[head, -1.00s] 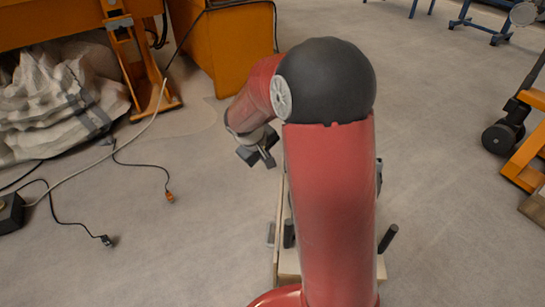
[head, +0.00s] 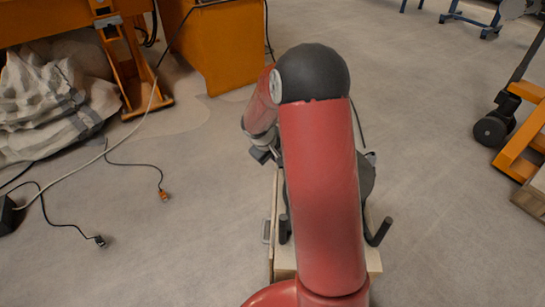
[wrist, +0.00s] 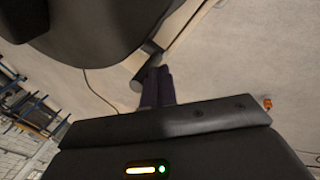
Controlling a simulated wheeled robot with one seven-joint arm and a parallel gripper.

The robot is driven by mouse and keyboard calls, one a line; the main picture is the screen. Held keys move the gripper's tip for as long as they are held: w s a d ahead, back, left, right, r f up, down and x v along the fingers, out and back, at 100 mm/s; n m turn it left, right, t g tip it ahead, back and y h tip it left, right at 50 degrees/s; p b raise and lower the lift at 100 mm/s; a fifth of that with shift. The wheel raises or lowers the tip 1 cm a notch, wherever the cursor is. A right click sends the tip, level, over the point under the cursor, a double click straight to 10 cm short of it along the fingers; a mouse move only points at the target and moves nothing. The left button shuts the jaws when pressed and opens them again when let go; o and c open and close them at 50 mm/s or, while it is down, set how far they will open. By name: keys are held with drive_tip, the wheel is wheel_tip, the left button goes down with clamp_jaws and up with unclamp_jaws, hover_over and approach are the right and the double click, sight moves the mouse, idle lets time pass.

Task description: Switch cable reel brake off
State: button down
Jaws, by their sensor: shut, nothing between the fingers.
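The cable reel is mostly hidden behind my arm in the head view. A grey disc edge (head: 367,175) shows right of the arm, above a pale wooden base (head: 285,262) with dark bars. No brake lever can be made out with certainty. My gripper (head: 262,155) is left of the disc, near the far end of the base, partly hidden by my arm. In the wrist view the shut, empty fingers (wrist: 158,86) are close to a short grey cylindrical piece (wrist: 139,79); contact cannot be told. A large dark rounded shape (wrist: 95,25) fills the upper left.
Loose black cables (head: 55,215) and an orange-tipped plug (head: 164,195) lie on the floor at left. White sacks (head: 50,100) and orange furniture (head: 215,50) stand behind. An orange pallet truck (head: 520,150) is at right. Floor between is clear.

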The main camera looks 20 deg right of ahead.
drive_tip(key=shift+w+d+r, duration=0.3)
drive_tip(key=shift+w+d, duration=0.4)
drive_tip(key=shift+w, duration=0.25)
drive_tip(key=shift+s, duration=0.1)
